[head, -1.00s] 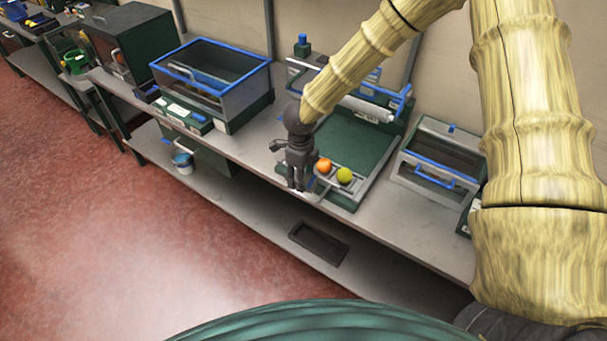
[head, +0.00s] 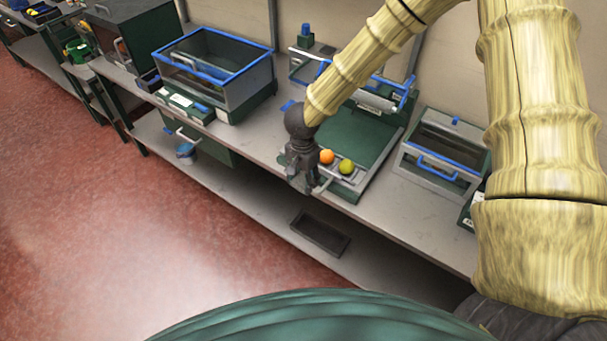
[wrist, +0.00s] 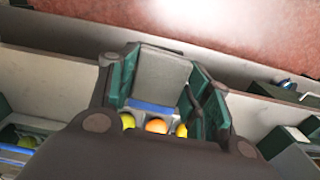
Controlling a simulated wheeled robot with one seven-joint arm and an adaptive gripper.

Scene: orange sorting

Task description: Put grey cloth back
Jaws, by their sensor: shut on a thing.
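My gripper (head: 308,183) is over the front edge of the bench, just left of the fruit. In the wrist view, a flat grey piece (wrist: 160,75) sits between the green-padded fingers, and it looks like the grey cloth. The gripper is shut on it. A blue strip (wrist: 152,107) shows at its lower edge. In the head view the cloth is too small and hidden to make out clearly. An orange fruit (head: 327,157) and a yellow-green fruit (head: 346,166) lie beside the gripper. The wrist view shows the orange fruit (wrist: 156,126) between yellow ones.
A green board (head: 362,135) lies behind the fruit. A blue-rimmed clear box (head: 235,95) stands left, and another clear case (head: 440,165) stands right. A dark tray (head: 320,234) lies on the lower shelf. The bench between the left box and my gripper is mostly bare.

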